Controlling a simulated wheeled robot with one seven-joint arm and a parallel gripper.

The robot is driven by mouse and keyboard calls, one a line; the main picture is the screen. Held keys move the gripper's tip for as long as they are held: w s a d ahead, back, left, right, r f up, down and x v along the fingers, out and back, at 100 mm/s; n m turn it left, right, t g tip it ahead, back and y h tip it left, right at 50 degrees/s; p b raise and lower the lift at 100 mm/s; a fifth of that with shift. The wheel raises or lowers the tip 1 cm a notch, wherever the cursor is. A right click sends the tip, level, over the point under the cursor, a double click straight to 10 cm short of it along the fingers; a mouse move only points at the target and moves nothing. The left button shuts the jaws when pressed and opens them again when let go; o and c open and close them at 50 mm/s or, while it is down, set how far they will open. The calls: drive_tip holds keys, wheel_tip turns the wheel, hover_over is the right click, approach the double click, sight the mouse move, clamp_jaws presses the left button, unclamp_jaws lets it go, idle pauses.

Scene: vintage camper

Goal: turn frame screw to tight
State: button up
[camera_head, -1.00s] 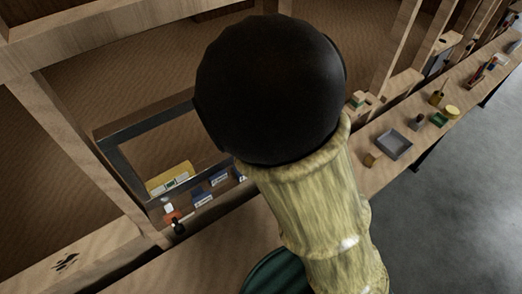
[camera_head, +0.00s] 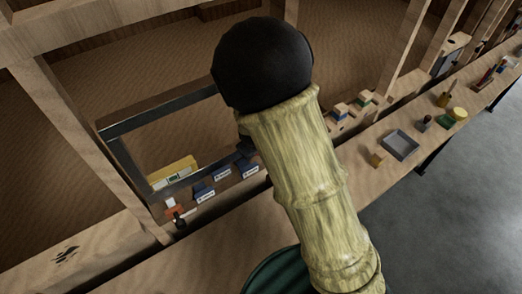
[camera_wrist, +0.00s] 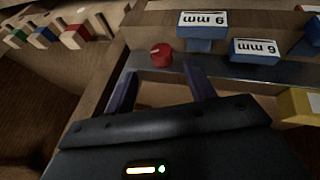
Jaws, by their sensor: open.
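A dark metal frame (camera_head: 118,155) is set in the wooden wall in the head view; its bar (camera_wrist: 235,69) crosses the wrist view. A round red knob with a pale line across its top (camera_wrist: 161,55) sits at the bar, probably the frame screw. My gripper (camera_wrist: 160,67) is open, with one dark finger to each side of the knob's near side. The knob lies just beyond the fingertips, and I cannot tell whether they touch it. In the head view my arm hides the knob and most of my gripper.
Blue blocks with white labels (camera_wrist: 203,20) stand close right of the knob. A yellow block (camera_wrist: 299,105) is at the right. Coloured blocks (camera_wrist: 75,37) lie at upper left. A grey tray (camera_head: 401,144) and small items stand on the bench, with clear floor beyond.

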drive_tip(key=p+x, duration=0.1)
drive_tip(key=x, duration=0.6)
drive_tip(key=shift+w+f, duration=0.2)
drive_tip(key=shift+f, duration=0.15)
drive_tip(key=c, duration=1)
drive_tip(key=shift+d, duration=0.1)
